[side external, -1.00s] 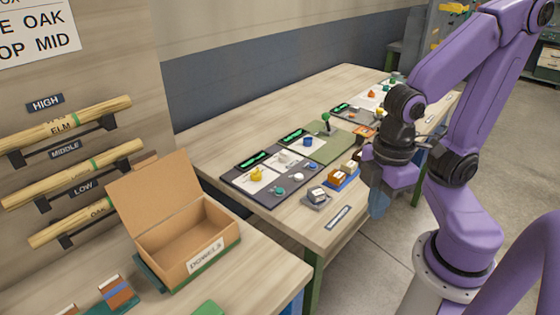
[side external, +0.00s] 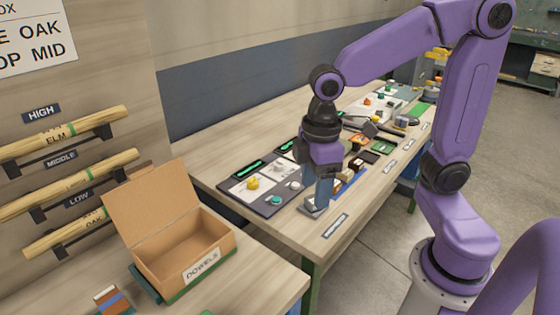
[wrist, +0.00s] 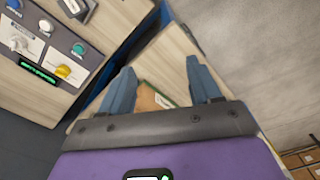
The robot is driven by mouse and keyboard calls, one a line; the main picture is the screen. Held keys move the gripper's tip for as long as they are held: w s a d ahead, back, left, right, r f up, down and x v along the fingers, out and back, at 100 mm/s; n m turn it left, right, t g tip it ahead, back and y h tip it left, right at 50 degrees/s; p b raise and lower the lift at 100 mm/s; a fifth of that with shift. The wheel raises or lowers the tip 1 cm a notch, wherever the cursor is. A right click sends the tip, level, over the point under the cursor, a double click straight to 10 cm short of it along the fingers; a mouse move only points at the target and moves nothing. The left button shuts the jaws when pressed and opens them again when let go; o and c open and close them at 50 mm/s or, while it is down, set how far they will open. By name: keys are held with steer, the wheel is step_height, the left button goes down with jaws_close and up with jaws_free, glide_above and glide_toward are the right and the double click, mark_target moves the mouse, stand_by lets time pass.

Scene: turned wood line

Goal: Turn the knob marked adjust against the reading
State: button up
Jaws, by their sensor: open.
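A dark panel (side external: 250,199) with knobs and green-lit displays lies on the workbench. It carries a yellow knob (side external: 252,183), a teal knob (side external: 275,200) and a white knob (side external: 293,185). The wrist view shows a yellow knob (wrist: 63,72), a white knob (wrist: 17,43), a teal knob (wrist: 78,50) and a lit display (wrist: 38,72) at left. The knob labels and the reading are too small to read, so I cannot tell which is adjust. My gripper (wrist: 160,70) is open and empty, pointing down beside the panel's right end; it hides part of the bench in the side view.
An open cardboard box (side external: 185,250) marked DOWELS stands at front left. Rods (side external: 70,130) rest on wall racks at left. Blocks (side external: 345,174) lie beside my gripper, and several tools and more boards lie farther along the bench. The bench's front edge is close to my gripper.

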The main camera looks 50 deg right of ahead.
steer(key=w+d+m, duration=0.1)
steer(key=w+d, duration=0.2)
steer(key=w, duration=0.9)
steer(key=m, duration=0.3)
glide_above(280, 161)
step_height(280, 161, down, 2)
step_height(280, 161, down, 17)
steer(key=shift+f, duration=0.1)
steer(key=c, duration=1)
